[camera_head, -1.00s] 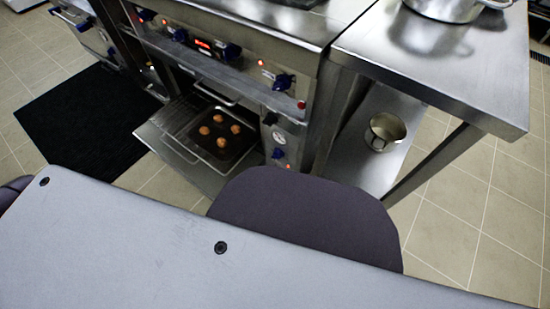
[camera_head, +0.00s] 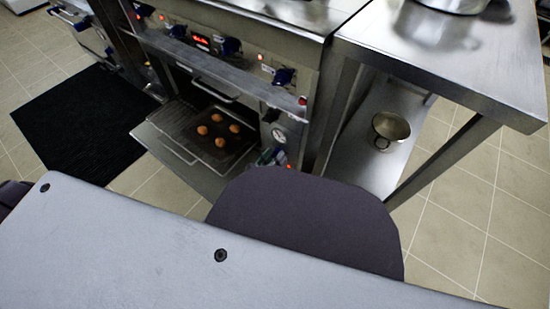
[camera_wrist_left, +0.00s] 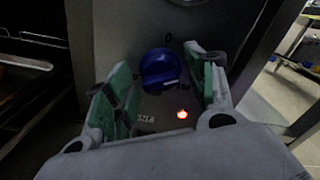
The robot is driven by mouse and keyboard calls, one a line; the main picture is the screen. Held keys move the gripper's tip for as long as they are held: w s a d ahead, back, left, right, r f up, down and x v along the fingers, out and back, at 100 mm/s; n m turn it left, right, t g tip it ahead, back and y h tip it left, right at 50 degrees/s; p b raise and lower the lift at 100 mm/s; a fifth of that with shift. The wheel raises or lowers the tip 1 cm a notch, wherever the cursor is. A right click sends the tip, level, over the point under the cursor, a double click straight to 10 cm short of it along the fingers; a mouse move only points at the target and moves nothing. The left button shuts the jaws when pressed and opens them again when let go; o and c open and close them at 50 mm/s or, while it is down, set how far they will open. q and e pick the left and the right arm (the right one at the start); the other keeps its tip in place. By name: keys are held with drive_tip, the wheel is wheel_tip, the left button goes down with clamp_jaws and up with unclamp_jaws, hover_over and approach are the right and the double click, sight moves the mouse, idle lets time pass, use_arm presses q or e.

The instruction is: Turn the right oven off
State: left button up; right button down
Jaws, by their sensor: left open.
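The right oven (camera_head: 210,78) stands with its door lowered and a tray (camera_head: 243,142) with several round brown items on it. A blue knob (camera_wrist_left: 160,68) sits on the oven's metal panel in the left wrist view, with dial markings around it and a lit red lamp (camera_wrist_left: 182,114) below. My left gripper (camera_head: 271,156) is at the lower part of this panel, below a round gauge (camera_head: 279,135). Its green-padded fingers are open, one on each side of the knob; I cannot tell whether they touch it. My right gripper is not in view.
A steel table (camera_head: 440,60) with a pot (camera_head: 452,4) stands to the right, with a smaller pot (camera_head: 390,128) on its lower shelf. More blue knobs (camera_head: 284,77) line the upper panel. A black mat (camera_head: 75,120) lies on the tiled floor at left.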

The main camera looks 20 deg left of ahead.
use_arm(q)
drive_tip(key=shift+w+d, duration=0.1)
drive_tip(key=shift+w, duration=0.2)
drive_tip(key=c, duration=1)
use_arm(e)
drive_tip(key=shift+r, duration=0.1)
